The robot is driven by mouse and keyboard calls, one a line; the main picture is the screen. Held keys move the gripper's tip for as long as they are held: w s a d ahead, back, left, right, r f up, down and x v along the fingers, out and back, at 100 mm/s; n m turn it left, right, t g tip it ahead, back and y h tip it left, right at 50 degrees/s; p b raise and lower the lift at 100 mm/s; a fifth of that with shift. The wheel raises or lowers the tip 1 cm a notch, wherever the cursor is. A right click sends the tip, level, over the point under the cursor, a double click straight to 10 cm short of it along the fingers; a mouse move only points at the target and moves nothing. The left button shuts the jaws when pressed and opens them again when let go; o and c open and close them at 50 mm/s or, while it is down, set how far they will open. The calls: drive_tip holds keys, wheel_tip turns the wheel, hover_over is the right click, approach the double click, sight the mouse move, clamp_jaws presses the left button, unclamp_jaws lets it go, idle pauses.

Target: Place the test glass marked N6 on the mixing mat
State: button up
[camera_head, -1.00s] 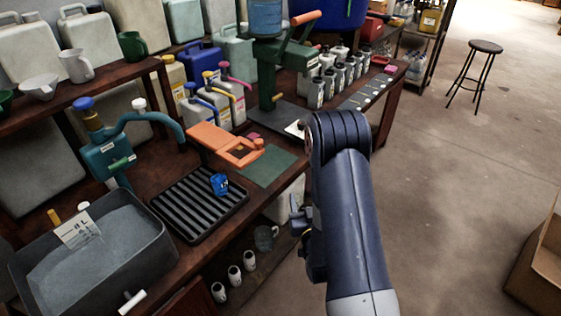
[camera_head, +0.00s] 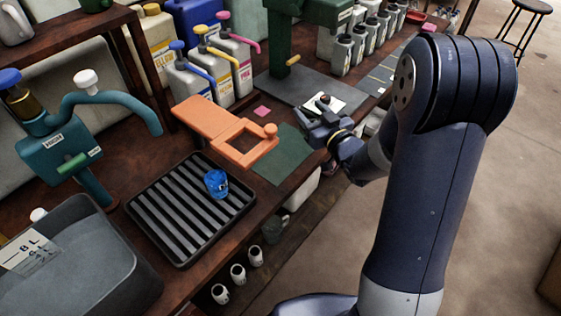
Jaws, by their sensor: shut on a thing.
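My gripper (camera_head: 322,118) is at the bench's front edge, just right of a green mat (camera_head: 285,158). It is shut on a small dark, reddish-topped thing (camera_head: 324,99), mostly hidden by the fingers. I cannot read any mark on it or tell for sure that it is a glass. A small blue glass (camera_head: 216,183) stands upright on the black ribbed tray (camera_head: 160,238), left of the green mat. Its mark is not readable. I cannot tell for sure which mat is the mixing mat.
An orange frame (camera_head: 215,125) reaches toward the green mat. A dark grey plate (camera_head: 280,88) lies behind my gripper, with a white card (camera_head: 342,106) beside it. Pump bottles (camera_head: 190,80) stand behind. Several cups (camera_head: 238,274) sit on the lower shelf.

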drive_tip(key=s+a+r+n+g+y+b, duration=0.2)
drive_tip(key=a+n+g+y+b, duration=0.25)
drive_tip(key=b, duration=0.45)
drive_tip(key=shift+y, duration=0.25)
drive_tip(key=f+b, duration=0.1)
drive_tip(key=f, duration=0.2)
drive_tip(key=f+b, duration=0.2)
drive_tip(key=f, duration=0.1)
drive_tip(key=f+b, duration=0.1)
drive_tip(key=f, duration=0.2)
drive_tip(key=shift+s+a+f+b, duration=0.2)
drive_tip(key=shift+a+b, duration=0.1)
drive_tip(key=shift+a, duration=0.1)
drive_tip(key=shift+f, duration=0.15)
drive_tip(key=o, duration=1.3)
